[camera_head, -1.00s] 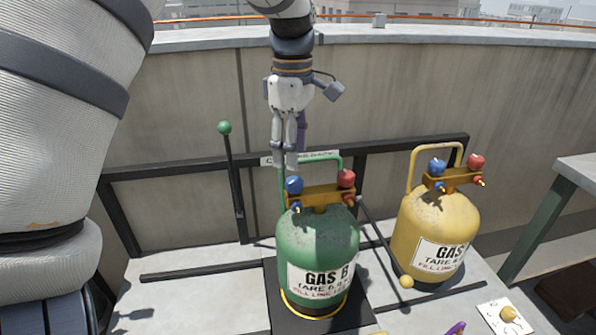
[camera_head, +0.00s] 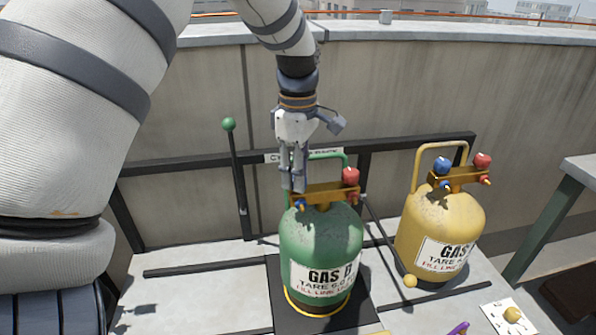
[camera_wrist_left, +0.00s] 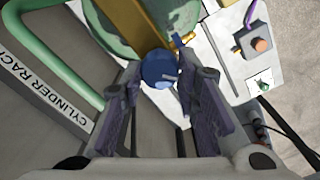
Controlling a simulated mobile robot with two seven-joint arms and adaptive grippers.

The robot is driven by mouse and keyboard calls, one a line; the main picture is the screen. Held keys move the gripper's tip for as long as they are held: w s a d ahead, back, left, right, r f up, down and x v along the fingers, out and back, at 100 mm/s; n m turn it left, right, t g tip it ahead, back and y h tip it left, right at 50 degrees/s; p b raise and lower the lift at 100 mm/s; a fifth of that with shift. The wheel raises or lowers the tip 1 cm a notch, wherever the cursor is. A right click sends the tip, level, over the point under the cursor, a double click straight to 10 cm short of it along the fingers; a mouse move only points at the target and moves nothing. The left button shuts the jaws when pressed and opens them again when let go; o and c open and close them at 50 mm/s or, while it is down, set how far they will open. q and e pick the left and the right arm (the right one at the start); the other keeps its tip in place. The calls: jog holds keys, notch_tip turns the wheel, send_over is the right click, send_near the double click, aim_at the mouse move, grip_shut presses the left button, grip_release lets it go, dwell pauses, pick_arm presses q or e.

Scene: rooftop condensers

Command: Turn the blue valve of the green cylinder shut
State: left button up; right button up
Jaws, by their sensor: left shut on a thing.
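The green cylinder (camera_head: 320,245), labelled GAS B, stands upright on a dark pad in front of the rack. Its brass manifold (camera_head: 325,193) carries a red valve (camera_head: 350,177) on the right. My left gripper (camera_head: 294,188) points down over the manifold's left end, its fingers hiding the blue valve in the head view. In the left wrist view the blue valve (camera_wrist_left: 158,68) sits between the fingertips, and my left gripper (camera_wrist_left: 160,78) is shut on it. A small blue-tipped outlet (camera_head: 300,206) shows below the fingers. My right gripper is not in view.
A yellow cylinder (camera_head: 438,225) with its own blue and red valves stands to the right. A black lever with a green knob (camera_head: 229,124) rises at the left. The black rack rail (camera_head: 210,162) and concrete wall (camera_head: 420,90) are behind.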

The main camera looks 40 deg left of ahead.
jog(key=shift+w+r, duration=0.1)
pick_arm(q)
jog(key=shift+r+m, duration=0.15)
jog(key=shift+m, duration=0.85)
jog(key=shift+m+p, duration=0.35)
jog(key=shift+m, duration=0.55)
jog(key=m, duration=0.4)
jog(key=shift+m, duration=0.3)
jog(key=m, duration=0.4)
jog(key=shift+m, duration=0.3)
jog(key=m, duration=1.2)
jog(key=shift+m, duration=0.4)
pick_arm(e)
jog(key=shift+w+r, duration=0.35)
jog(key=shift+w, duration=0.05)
